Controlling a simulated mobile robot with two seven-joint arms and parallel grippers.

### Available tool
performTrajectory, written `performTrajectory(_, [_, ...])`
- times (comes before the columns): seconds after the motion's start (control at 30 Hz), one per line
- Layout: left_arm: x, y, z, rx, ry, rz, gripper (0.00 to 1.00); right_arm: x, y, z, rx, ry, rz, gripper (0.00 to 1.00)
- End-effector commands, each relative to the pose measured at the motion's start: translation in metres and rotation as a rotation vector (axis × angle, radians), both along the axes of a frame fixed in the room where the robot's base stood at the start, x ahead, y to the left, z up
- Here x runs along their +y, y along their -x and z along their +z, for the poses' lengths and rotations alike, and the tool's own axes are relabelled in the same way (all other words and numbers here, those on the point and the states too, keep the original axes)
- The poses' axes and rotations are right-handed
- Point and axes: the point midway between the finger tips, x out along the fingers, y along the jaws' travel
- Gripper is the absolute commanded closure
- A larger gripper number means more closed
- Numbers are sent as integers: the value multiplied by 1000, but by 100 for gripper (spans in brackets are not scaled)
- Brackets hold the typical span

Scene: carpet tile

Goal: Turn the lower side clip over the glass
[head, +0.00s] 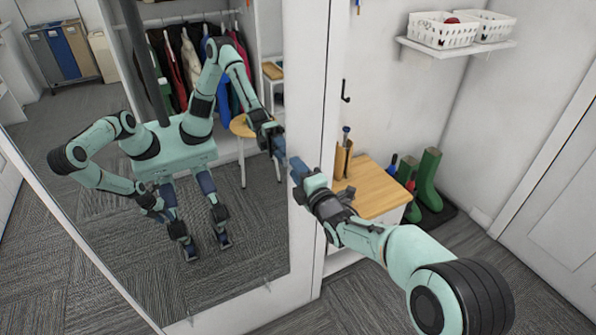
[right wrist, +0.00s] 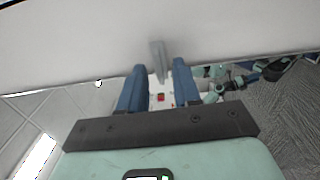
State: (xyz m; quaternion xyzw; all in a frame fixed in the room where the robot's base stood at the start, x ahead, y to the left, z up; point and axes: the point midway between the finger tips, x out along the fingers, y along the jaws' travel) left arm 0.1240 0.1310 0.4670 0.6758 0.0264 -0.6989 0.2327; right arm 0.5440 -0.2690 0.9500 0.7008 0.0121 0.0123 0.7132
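A tall mirror (head: 110,225) fills the left of the head view; its glass reflects my body and the room. Its white frame (right wrist: 60,50) runs across the top of the right wrist view. A small grey clip (right wrist: 157,58) stands on the frame side, its lower end about at the glass edge; I cannot tell whether it overlaps the glass. My right gripper (head: 295,170) is at the mirror's right edge. In the right wrist view its blue fingers are apart, one on each side of the clip, without clear contact. In the head view the gripper hides this clip. My left gripper shows only as a reflection.
More small clips sit along the mirror's bottom edge (head: 266,285). Right of the mirror are a wooden-topped bench (head: 378,190), green boots (head: 428,180), a wall hook (head: 345,91) and a shelf (head: 455,50) with white baskets. The carpet before the bench is clear.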

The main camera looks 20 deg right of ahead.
Motion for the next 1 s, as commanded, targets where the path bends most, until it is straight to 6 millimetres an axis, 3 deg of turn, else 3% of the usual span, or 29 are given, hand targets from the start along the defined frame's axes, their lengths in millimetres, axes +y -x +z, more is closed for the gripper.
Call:
performTrajectory(0.37, [0, 1, 1, 2, 1, -1, 57, -1, 9, 1, 0, -3, -1, 68])
performTrajectory(0.8, [-4, 10, 9, 26, 12, -11, 57, -5, 98, 1, 0, -5, -2, 68])
performTrajectory(1.0, [-6, 13, 11, 36, 17, -15, 57, -5, 126, 1, 0, -2, -2, 68])
